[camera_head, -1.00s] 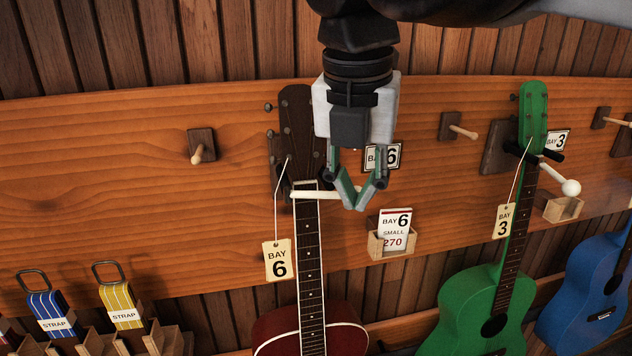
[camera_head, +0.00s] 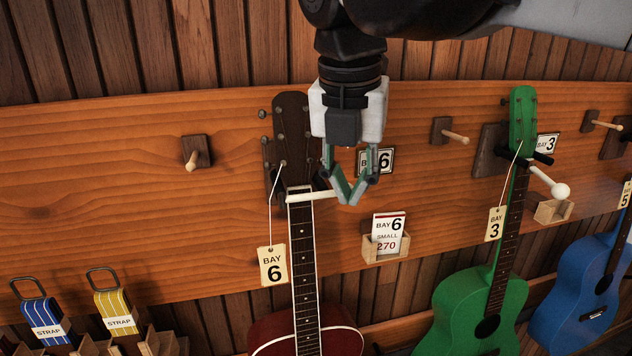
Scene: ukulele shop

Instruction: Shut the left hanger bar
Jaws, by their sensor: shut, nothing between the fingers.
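The left hanger bar (camera_head: 313,196) is a pale rod lying across the front of the dark neck (camera_head: 303,245) of the red ukulele (camera_head: 270,333) at bay 6. Its right end is hidden behind my gripper. My gripper (camera_head: 348,199) points down at the bar's right end with its fingertips together, holding nothing. I cannot tell whether the fingers touch the bar. At bay 3, another hanger bar (camera_head: 541,177) with a white ball end (camera_head: 560,191) sticks out beside the green ukulele (camera_head: 480,300).
A card holder (camera_head: 384,246) is below right of my gripper. Wooden pegs (camera_head: 192,160) project from the board. A blue ukulele (camera_head: 592,290) hangs far right; straps (camera_head: 115,312) sit lower left.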

